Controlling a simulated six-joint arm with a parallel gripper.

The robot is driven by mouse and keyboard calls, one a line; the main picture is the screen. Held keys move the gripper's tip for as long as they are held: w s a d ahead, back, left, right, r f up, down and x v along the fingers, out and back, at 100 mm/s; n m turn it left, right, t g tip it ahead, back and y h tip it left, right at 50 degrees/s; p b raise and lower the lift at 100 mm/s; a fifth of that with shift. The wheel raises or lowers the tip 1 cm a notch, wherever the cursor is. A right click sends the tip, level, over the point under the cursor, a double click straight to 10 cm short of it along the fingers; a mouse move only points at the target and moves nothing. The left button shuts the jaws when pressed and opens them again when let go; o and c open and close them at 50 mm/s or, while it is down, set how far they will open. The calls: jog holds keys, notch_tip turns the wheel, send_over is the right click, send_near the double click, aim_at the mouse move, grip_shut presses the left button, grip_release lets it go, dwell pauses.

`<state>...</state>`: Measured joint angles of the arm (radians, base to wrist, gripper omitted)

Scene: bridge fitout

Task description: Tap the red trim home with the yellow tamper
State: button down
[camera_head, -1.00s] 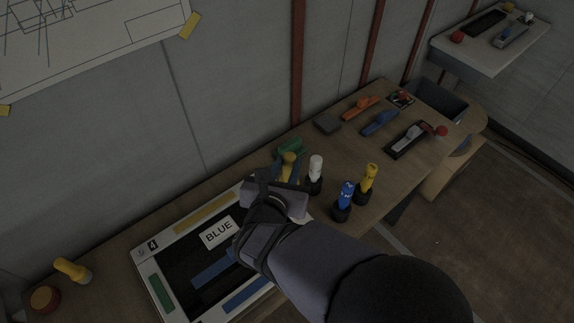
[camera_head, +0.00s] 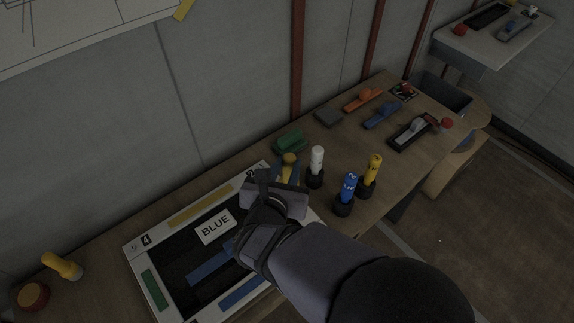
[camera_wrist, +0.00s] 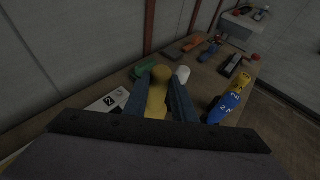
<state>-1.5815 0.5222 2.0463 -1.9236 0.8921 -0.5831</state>
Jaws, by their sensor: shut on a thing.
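My gripper (camera_head: 287,168) has blue fingers shut on a yellow round-topped tool, which looks like the yellow tamper (camera_wrist: 157,92); the tamper's top also shows in the head view (camera_head: 289,158). It is held above the far right end of a white-framed board (camera_head: 133,262). The board has a dark recess with a blue strip (camera_head: 210,266) inside and yellow (camera_head: 200,206), green (camera_head: 153,290) and blue (camera_head: 243,291) strips on its frame. A white card reading BLUE (camera_head: 215,227) lies on it. I see no red strip on the board; my arm hides its right part.
White (camera_head: 316,166), blue (camera_head: 348,189) and yellow (camera_head: 373,172) tools stand in black holders right of my gripper. A green block (camera_head: 290,143) lies behind. Another yellow tool (camera_head: 62,265) and a red-topped pot (camera_head: 32,296) are at the left. Coloured tools lie farther right.

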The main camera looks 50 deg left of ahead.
jog(key=shift+f, duration=0.75)
jog(key=shift+r+p, duration=1.35)
jog(key=shift+r, duration=0.95)
